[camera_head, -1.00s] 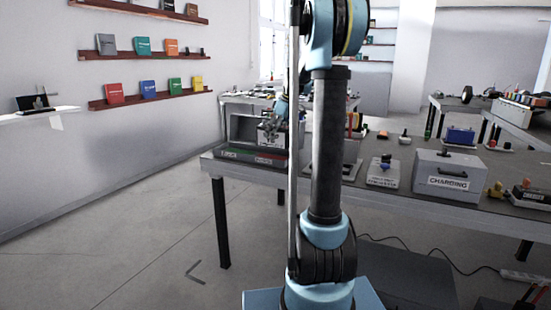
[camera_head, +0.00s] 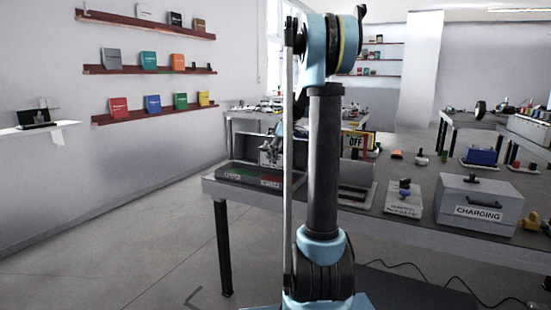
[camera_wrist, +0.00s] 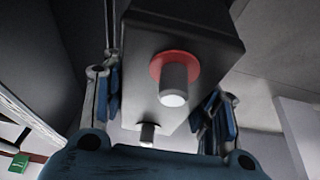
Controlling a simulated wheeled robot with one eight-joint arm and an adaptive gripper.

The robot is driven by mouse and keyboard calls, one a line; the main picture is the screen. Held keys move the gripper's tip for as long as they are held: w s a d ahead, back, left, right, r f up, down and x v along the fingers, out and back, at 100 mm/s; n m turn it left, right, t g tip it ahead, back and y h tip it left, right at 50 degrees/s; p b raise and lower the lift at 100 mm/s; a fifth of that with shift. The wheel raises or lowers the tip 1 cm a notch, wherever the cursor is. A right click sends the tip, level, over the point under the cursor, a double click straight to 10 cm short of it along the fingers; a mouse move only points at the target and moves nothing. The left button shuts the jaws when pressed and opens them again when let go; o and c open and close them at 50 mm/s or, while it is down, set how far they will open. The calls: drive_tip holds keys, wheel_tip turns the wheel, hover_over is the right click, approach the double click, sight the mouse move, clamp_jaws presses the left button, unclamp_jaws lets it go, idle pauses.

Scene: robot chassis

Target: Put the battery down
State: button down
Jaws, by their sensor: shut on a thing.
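The battery (camera_wrist: 195,28) is a dark box on top with a paler face below. In the wrist view it shows one terminal with a red ring (camera_wrist: 174,72) and a second, dark terminal. My gripper (camera_wrist: 163,108) is shut on it, with a blue finger on each side. In the head view my gripper (camera_head: 270,150) is above the left end of the grey workbench (camera_head: 430,228), behind a dark panel with green and red marks (camera_head: 248,175). The battery is small and partly hidden there; I cannot tell whether it touches anything.
A grey box labelled CHARGING (camera_head: 478,208) stands on the bench at right. A small labelled stand (camera_head: 404,200) and a shallow tray (camera_head: 355,196) lie left of it. An OFF sign (camera_head: 356,142) stands behind my arm. The floor at left is clear.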

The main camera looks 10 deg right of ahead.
sight(278, 167)
drive_tip(key=shift+d+f, duration=0.15)
drive_tip(key=shift+f, duration=0.55)
drive_tip(key=shift+d+f, duration=0.1)
drive_tip(key=shift+f, duration=0.6)
drive_tip(key=shift+f, duration=2)
drive_tip(key=c, duration=0.6)
unclamp_jaws()
